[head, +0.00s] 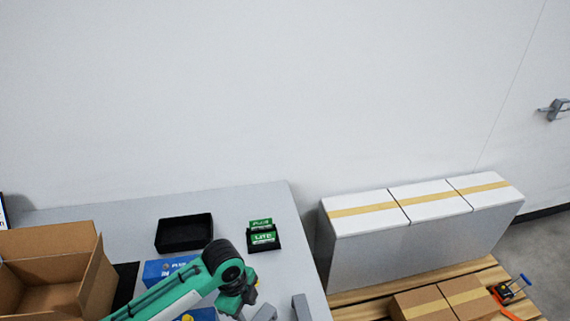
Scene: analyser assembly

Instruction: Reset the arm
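My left arm (180,291) is green and comes in from the lower left over the table. Its black and green wrist (233,276) is near the table's front right part. The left gripper is at the bottom edge and mostly cut off. Grey pieces (302,307) show there, and I cannot tell whether they are its fingers or whether it is open. My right arm and gripper are not in view.
The grey table (130,210) holds an open cardboard box (45,245), an empty black tray (184,233), a black holder with green boxes (263,237) and blue boxes (165,269) partly behind my arm. White cartons (372,236) and brown boxes (465,297) stand on a wooden pallet (350,313) at right.

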